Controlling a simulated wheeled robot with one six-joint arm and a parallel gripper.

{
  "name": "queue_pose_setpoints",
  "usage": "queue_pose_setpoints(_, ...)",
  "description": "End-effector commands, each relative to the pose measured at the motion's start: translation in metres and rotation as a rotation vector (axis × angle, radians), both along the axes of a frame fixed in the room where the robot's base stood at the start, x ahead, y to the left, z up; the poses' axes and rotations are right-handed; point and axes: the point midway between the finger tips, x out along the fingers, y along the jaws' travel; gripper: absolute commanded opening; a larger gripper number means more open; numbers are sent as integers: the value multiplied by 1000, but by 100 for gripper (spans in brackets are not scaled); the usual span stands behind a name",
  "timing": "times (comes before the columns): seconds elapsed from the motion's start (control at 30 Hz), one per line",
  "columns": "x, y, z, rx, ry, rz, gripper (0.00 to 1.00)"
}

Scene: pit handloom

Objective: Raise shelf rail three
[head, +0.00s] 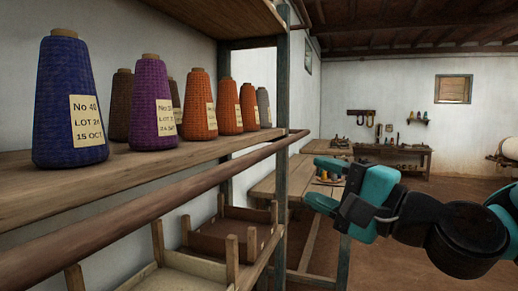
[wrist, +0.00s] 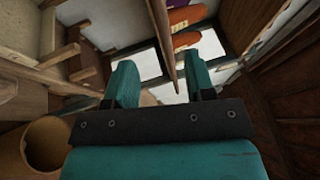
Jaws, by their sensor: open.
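My gripper (head: 322,182) is open and empty, right of the post and a little lower than the rail's far end. In the wrist view, a thin brown bar (wrist: 165,45), seemingly the rail, shows in the gap between my two teal fingers (wrist: 165,80). I cannot tell how far beyond them it is.
Cones stand on the shelf: a blue one (head: 68,105), a purple one (head: 152,105) and several orange ones. Wooden trays (head: 235,225) sit below. A workbench (head: 395,152) is at the far wall. Floor at right is open.

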Motion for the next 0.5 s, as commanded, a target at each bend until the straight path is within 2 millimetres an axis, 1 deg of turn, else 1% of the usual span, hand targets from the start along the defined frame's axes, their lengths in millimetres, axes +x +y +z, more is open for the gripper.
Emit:
queue_pose_setpoints(0.03,7,11,9,-2,-2,8,50)
queue_pose_setpoints(0.33,53,61,21,-4,-3,5,50)
queue_pose_setpoints(0.5,75,83,26,-4,-4,3,50)
